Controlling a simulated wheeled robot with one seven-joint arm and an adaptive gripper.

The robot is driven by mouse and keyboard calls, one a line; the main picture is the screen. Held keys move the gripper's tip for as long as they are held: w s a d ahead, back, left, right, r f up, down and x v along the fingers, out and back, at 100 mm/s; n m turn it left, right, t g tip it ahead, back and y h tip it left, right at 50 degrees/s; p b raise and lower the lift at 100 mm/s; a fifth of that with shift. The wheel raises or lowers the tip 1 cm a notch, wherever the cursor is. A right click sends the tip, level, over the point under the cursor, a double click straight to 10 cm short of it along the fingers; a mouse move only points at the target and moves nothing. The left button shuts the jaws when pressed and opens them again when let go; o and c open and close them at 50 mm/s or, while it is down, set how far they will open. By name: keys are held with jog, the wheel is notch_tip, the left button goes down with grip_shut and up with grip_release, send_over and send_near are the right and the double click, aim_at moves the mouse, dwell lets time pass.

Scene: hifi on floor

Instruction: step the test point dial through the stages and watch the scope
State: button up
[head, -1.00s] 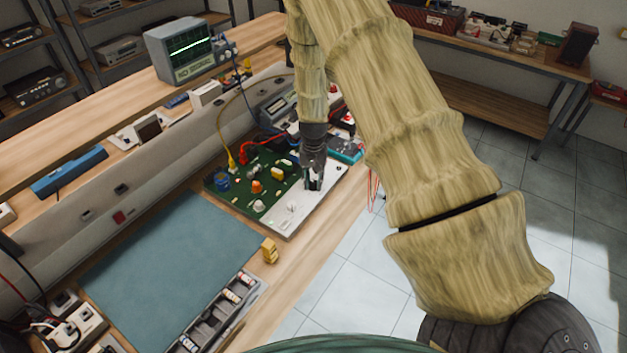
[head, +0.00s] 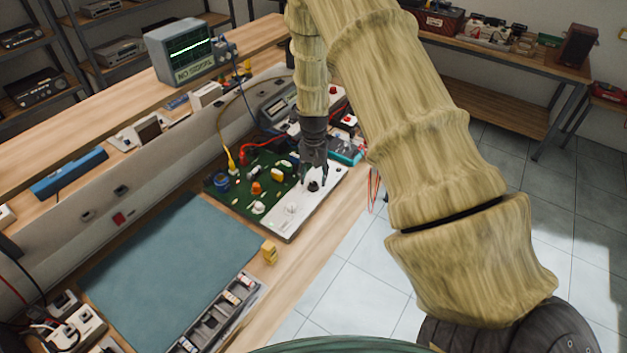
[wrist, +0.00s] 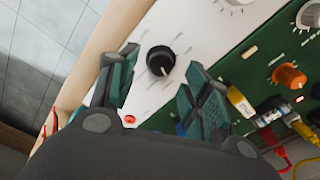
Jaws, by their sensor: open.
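A black dial (wrist: 160,61) with a white pointer line sits on the white panel (wrist: 190,22) of the test board. In the head view the dial (head: 313,186) shows just below my gripper. My gripper (head: 314,182) is open above the panel. In the wrist view its fingers (wrist: 158,85) stand either side of the dial, apart from it. The scope (head: 180,50) stands on the raised shelf at the back. It shows a green trace on a dark screen, with a label beneath that seems to read "NO SIGNAL".
A green circuit board (head: 243,183) with an orange knob (wrist: 290,76) and several parts adjoins the panel. Yellow and red leads run nearby. A blue-grey mat (head: 170,260) lies clear, with a yellow block (head: 269,252) and a parts tray (head: 220,318) beside it.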

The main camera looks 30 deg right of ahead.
aim_at(313, 183)
notch_tip(313, 183, up, 10)
jog(key=shift+f, duration=0.25)
dwell(0.6)
